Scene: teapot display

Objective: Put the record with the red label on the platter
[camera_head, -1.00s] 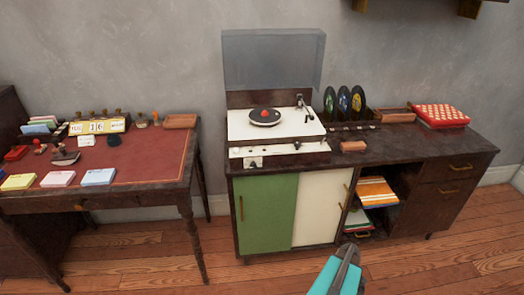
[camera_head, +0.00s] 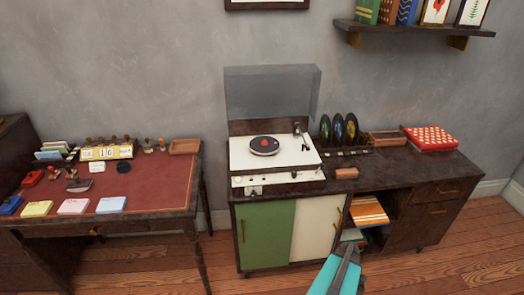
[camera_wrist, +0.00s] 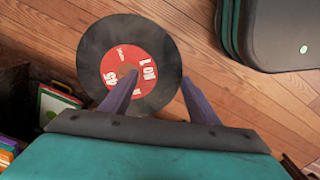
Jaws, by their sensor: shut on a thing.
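The record with the red label (camera_wrist: 99,48) is in the wrist view, black with white lettering on its label. My gripper (camera_wrist: 158,76) is shut on it, one finger over the label and the other by the rim; the exact contact is hard to see. In the head view only part of my teal and grey arm end shows at the bottom edge, and the held record is not visible there. The turntable (camera_head: 240,160) stands on the cabinet with its lid raised. Its dark platter (camera_head: 254,149) has a small red piece at the centre.
Several upright records (camera_head: 338,133) stand in a rack right of the turntable. A small brown block (camera_head: 346,173), a wooden tray (camera_head: 388,138) and a red patterned box (camera_head: 431,138) are on the cabinet (camera_head: 400,178). A cluttered desk (camera_head: 150,192) is left; a wall shelf (camera_head: 410,27) hangs above.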

